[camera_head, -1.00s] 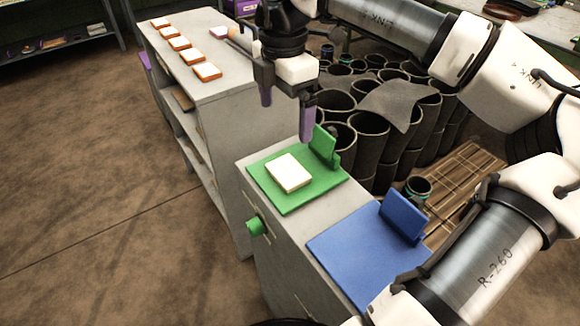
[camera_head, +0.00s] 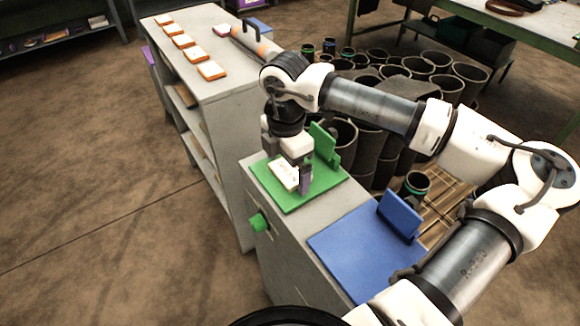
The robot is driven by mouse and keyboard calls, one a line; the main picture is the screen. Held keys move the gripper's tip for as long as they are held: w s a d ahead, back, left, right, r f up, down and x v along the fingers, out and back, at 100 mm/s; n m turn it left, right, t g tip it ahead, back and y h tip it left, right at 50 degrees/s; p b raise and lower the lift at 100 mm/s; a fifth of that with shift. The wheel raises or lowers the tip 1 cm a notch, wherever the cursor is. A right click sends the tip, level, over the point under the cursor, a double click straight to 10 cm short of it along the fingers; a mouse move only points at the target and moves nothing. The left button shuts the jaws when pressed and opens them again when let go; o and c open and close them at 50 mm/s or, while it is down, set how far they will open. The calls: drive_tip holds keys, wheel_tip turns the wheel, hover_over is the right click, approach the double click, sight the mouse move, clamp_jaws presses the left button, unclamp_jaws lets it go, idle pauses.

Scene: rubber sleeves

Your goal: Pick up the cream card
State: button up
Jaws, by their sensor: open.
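The cream card (camera_head: 283,178) is a small pale block lying on the green tray (camera_head: 325,187) on the grey cabinet. My gripper (camera_head: 287,178) is lowered right over it, pointing down. One purple-grey finger shows at the card's right side; the other finger is mostly hidden behind the wrist and card. The jaws are open. Part of the card is covered by the gripper, and I cannot tell whether the fingers touch it.
A blue tray (camera_head: 350,252) with an upright back plate lies to the right on the same cabinet. A green upright plate (camera_head: 323,143) stands behind the card. Several orange-edged white blocks (camera_head: 211,70) line the grey shelf top. Black sleeves (camera_head: 415,62) stand behind.

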drive_tip(key=shift+f, duration=0.25)
drive_tip(key=c, duration=1)
drive_tip(key=shift+r, duration=0.15)
